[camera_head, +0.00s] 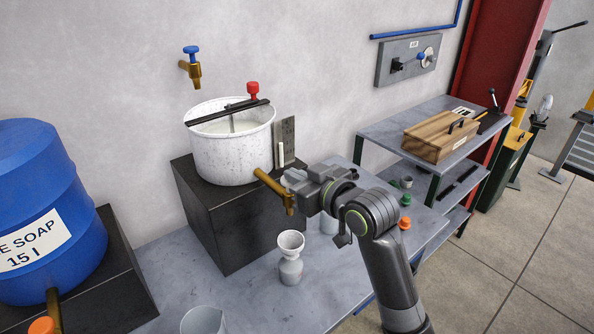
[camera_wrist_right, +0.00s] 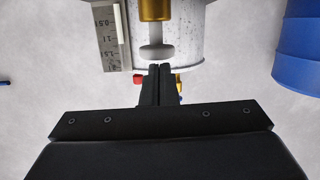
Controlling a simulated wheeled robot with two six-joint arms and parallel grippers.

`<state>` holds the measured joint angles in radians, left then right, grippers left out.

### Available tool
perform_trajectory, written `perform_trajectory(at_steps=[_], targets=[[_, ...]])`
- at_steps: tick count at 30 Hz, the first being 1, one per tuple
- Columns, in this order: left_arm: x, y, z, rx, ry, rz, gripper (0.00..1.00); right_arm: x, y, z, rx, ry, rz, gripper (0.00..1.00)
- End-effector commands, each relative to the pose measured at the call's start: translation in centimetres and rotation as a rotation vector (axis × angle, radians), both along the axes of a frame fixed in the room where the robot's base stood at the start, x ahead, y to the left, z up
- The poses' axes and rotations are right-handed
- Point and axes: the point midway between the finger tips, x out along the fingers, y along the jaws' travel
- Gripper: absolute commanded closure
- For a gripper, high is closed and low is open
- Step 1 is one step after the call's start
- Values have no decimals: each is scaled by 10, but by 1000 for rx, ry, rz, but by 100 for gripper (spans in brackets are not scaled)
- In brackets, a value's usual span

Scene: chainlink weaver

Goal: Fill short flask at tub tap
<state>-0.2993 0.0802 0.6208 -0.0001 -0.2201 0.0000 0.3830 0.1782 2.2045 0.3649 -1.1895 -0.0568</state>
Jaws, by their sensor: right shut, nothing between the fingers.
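A white speckled tub (camera_head: 232,157) stands on a black block, with a brass tap (camera_head: 271,187) low on its right side. The tap (camera_wrist_right: 156,9) and its grey handle (camera_wrist_right: 155,52) also show in the right wrist view, in front of the tub wall. A small grey flask (camera_head: 291,272) with a white funnel (camera_head: 291,241) in its mouth stands upright on the bench, below the tap's outlet. My right gripper (camera_wrist_right: 158,72) is shut and empty, its tips close to the tap handle; I cannot tell whether they touch. My left gripper is out of view.
A grey cup (camera_head: 203,321) stands at the bench's front edge. Another pale vessel (camera_head: 328,224) is partly hidden behind my right gripper. A blue soap drum (camera_head: 45,205) stands at left. A wooden box (camera_head: 440,135) sits on the shelf at right. Bare bench lies right of the flask.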

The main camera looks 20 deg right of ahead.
Motion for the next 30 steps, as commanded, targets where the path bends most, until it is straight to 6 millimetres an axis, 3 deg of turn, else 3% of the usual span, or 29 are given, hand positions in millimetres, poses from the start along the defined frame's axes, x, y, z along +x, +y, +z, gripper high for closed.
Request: perform_trajectory(at_steps=[6,12,30], targets=[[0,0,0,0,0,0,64,0,0,-1,0,1,0,100],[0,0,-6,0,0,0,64,0,0,-20,1,3,0,100],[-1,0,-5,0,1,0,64,0,0,-21,-1,8,0,100]])
